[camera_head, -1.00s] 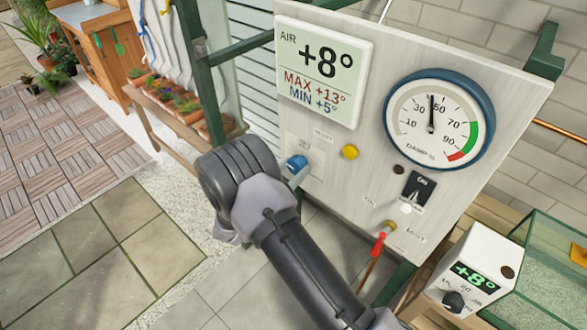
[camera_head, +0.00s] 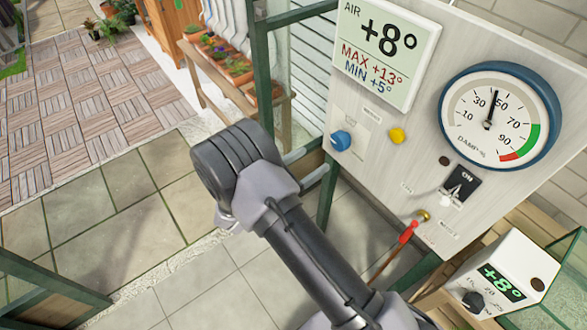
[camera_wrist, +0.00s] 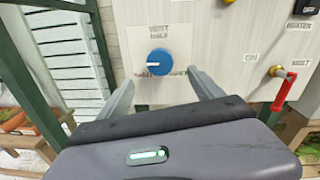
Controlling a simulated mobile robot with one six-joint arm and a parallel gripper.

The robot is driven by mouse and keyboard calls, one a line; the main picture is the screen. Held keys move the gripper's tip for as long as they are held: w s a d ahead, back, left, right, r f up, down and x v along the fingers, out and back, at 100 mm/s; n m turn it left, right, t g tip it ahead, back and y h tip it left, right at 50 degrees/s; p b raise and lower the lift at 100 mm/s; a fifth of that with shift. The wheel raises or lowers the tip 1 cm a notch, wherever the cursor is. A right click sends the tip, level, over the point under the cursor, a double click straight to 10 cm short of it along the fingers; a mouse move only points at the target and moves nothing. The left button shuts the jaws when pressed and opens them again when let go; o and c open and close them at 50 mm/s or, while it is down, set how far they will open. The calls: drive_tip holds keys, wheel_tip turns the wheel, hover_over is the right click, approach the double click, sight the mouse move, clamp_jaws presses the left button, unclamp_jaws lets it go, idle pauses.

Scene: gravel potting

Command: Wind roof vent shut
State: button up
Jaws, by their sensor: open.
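The blue vent knob (camera_wrist: 161,62) sits on the pale control panel under a label reading "VENT HALF". Small labels flank its lower edge; the left one looks like "SHUT". A white mark on the knob points left. The knob also shows in the head view (camera_head: 341,140), clear of my arm. My gripper (camera_wrist: 160,84) is open and empty in the wrist view. Its two grey fingers reach toward the panel, one on each side just below the knob, and appear apart from it. In the head view my wrist mostly hides the gripper. The roof vent itself is not in view.
The panel also carries a yellow button (camera_head: 397,136), a damp dial (camera_head: 499,116), a black switch (camera_head: 460,185) and a red-handled valve lever (camera_head: 405,238). A green frame post (camera_head: 262,80) stands left of the panel. A plant shelf (camera_head: 215,85) is behind it. Open paving lies left.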

drive_tip(key=v, duration=0.7)
